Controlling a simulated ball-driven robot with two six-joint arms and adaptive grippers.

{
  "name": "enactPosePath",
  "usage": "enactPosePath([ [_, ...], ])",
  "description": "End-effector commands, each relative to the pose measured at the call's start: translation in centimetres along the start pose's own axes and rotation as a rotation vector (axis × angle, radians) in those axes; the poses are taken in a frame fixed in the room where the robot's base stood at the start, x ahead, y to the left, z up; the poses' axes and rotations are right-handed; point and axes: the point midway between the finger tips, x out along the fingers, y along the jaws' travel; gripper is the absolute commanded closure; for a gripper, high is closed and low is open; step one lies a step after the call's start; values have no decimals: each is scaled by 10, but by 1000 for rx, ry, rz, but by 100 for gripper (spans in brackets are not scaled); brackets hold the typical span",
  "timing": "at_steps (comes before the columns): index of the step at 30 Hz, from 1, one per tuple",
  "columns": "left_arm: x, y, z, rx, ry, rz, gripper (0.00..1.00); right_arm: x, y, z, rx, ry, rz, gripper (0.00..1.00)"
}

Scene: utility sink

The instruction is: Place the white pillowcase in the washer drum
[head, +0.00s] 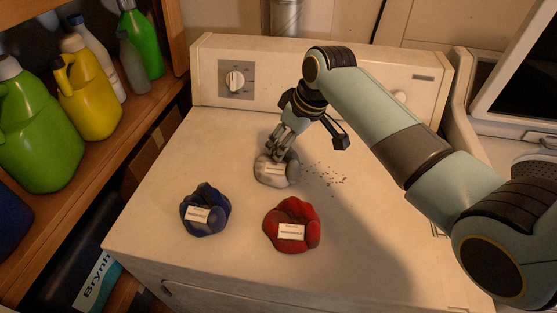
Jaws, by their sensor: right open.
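A crumpled white or pale grey cloth bundle (277,172) with a small label lies on the white machine top (150,235); it looks like the white pillowcase. My right gripper (277,152) is open, its fingers pointing down at the upper edge of the bundle. I cannot tell whether they touch it. A blue bundle (207,212) and a red bundle (292,228), each with a label, lie nearer the front. No washer drum opening shows in this view. My left gripper is not in view.
A wooden shelf (150,95) with several green, yellow and grey bottles stands on the left. A raised panel with a knob (235,80) runs along the back. Dark crumbs (328,174) lie right of the white bundle. The front left of the top is clear.

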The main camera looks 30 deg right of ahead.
Motion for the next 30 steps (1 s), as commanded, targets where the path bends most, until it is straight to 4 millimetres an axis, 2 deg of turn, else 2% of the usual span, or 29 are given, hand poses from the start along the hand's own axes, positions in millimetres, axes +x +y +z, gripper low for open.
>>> enactPosePath([
  [8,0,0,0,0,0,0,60,6,0,0,-1,1,1,50],
  [20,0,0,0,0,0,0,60,6,0,0,-1,1,1,100],
  [30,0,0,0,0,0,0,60,5,0,0,-1,2,2,100],
])
